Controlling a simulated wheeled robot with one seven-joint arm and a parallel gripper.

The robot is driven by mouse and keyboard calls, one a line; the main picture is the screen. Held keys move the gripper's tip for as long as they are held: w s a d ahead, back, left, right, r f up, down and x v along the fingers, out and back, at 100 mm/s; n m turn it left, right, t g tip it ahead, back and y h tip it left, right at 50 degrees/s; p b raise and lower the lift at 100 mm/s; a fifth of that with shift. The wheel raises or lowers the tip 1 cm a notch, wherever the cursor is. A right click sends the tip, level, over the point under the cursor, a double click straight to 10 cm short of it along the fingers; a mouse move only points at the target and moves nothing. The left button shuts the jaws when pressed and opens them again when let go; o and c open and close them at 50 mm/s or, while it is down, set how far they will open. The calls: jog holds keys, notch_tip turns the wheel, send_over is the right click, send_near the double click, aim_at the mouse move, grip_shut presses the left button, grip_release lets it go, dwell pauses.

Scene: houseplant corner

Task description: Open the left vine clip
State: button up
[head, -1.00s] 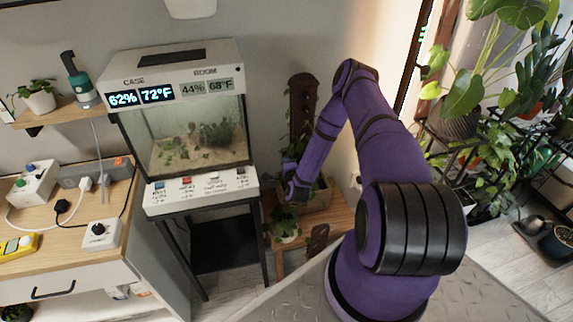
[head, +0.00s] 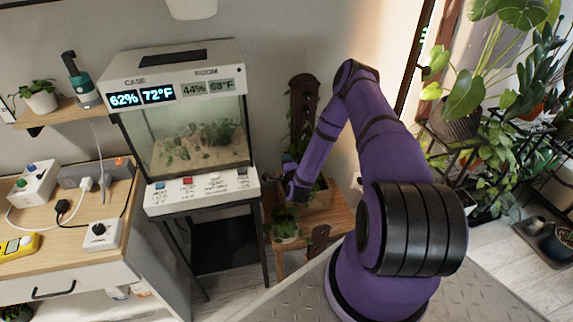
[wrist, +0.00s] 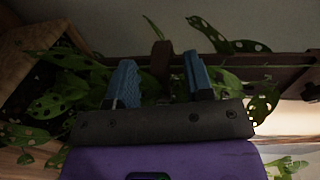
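My gripper (wrist: 158,74) shows in the wrist view as two blue fingertips set well apart. It is open. A small brown upright piece (wrist: 161,56) shows between and beyond the fingertips; it may be a vine clip, but I cannot tell which one or its state. The vine (wrist: 75,85) has holed green leaves around the fingers. A brown wooden post (wrist: 285,72) runs across behind them. In the head view, my gripper is small beside the brown trellis (head: 303,100), and the clips are too small to tell.
A planter box (head: 318,197) stands at the trellis foot on a wooden bench (head: 335,222). A potted plant (head: 286,226) is in front. A glass case (head: 196,140) on a stand is close on the left. More plants (head: 490,150) fill the right side.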

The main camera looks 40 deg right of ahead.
jog(key=shift+s, duration=0.15)
jog(key=v, duration=1)
jog(key=shift+s+a, duration=0.25)
jog(key=shift+c, duration=0.4)
